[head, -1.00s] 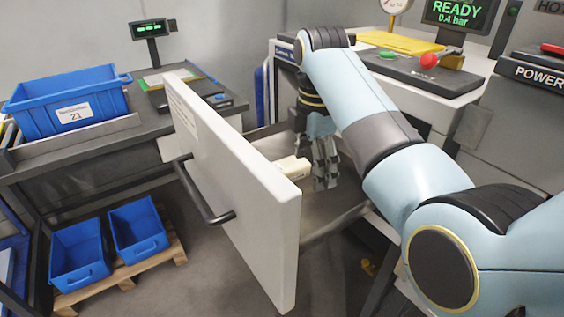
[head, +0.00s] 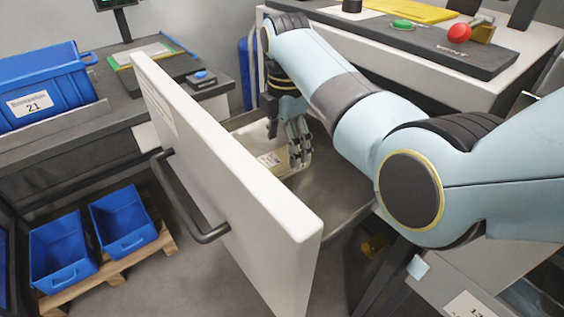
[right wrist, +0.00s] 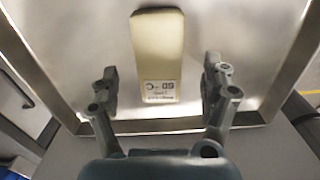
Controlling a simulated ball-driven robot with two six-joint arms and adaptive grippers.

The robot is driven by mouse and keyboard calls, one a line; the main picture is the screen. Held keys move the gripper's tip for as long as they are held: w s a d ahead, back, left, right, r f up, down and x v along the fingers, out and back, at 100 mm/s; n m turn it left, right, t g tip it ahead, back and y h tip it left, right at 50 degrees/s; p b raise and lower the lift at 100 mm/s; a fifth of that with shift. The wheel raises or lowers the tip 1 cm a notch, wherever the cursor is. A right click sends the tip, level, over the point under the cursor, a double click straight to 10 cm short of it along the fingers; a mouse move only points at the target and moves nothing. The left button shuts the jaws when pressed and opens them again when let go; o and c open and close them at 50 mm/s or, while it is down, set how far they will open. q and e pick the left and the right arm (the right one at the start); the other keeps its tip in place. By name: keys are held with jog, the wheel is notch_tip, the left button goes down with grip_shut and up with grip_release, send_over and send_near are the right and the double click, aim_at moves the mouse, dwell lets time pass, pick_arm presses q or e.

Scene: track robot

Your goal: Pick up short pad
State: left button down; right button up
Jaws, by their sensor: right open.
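The short pad (right wrist: 158,45) is a cream block with a printed label, lying on the metal drawer floor (right wrist: 220,30). In the right wrist view it lies between and beyond the two fingers of my right gripper (right wrist: 160,88), with a gap on each side. In the head view the pad (head: 271,160) is partly hidden by the open right gripper (head: 287,140), which is down inside the drawer. I cannot tell whether the fingers touch the pad. My left gripper is not in view.
The pulled-out drawer has a tall white front (head: 235,180) with a dark handle (head: 185,205). A blue bin (head: 40,85) stands on the left bench. Blue crates (head: 125,222) sit on a pallet below. A console with a red knob (head: 458,32) is at the back right.

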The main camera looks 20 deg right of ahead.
aim_at(285, 153)
notch_tip(285, 153, down, 4)
jog(key=shift+w+r+b, duration=0.1)
jog(key=shift+b, duration=0.25)
jog(key=c, duration=1.2)
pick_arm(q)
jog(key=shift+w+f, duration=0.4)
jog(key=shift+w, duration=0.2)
pick_arm(e)
jog(key=shift+c, duration=0.2)
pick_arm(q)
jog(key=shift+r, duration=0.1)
pick_arm(e)
jog(key=shift+r, duration=0.1)
